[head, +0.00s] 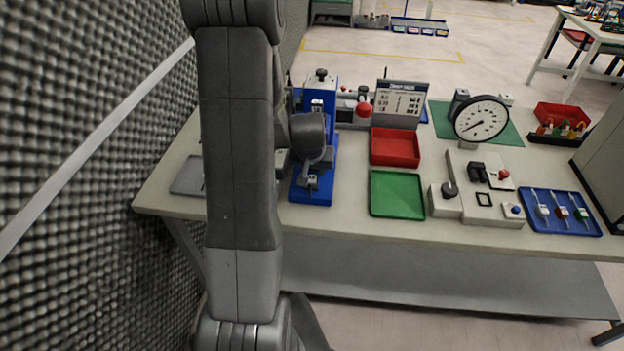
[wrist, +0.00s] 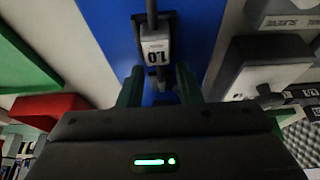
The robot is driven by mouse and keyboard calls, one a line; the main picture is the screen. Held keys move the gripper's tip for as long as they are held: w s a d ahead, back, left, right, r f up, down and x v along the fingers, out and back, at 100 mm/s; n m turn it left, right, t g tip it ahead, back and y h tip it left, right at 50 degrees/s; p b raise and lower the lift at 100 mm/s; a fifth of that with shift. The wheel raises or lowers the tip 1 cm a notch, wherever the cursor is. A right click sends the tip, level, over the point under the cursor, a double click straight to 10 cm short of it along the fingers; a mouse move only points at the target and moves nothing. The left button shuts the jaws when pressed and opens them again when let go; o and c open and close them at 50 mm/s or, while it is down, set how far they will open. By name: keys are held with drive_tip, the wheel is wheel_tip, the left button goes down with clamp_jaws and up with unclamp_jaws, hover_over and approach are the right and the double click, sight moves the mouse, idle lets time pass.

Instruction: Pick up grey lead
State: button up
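A small light-grey piece marked "1.0" (wrist: 157,52) with a dark rod or cable above it shows over a blue surface in the wrist view. It may be the grey lead; I cannot tell for sure. My gripper (wrist: 158,86) is open, its two dark green fingers on either side of and just short of this piece. In the head view a small grey piece (head: 313,182) sits at the front of the blue stand (head: 309,196), below my wrist. Several leads with pale, red and green parts lie in the blue tray (head: 594,231) at the right; the pale one (head: 543,210) is leftmost.
A green tray (head: 397,194) and a red tray (head: 395,147) lie right of the stand. A grey switch box (head: 480,208), a round dial (head: 481,120) and a sign (head: 401,100) stand further right and behind. A foam wall (head: 100,150) closes the left side.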

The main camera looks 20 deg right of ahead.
sight(313, 173)
clamp_jaws()
drive_tip(key=shift+r, duration=0.1)
idle(0.4)
drive_tip(key=shift+r, duration=0.55)
wheel_tip(313, 173, up, 2)
drive_tip(key=shift+w+b, duration=0.1)
drive_tip(key=shift+b, duration=0.35)
drive_tip(key=s+a+b, duration=0.2)
drive_tip(key=s+a, duration=0.2)
drive_tip(key=s, duration=0.3)
drive_tip(key=s+a+b, duration=0.2)
drive_tip(key=s+a, duration=0.3)
drive_tip(key=s, duration=0.3)
drive_tip(key=shift+s+a, duration=0.15)
drive_tip(key=shift+s, duration=0.05)
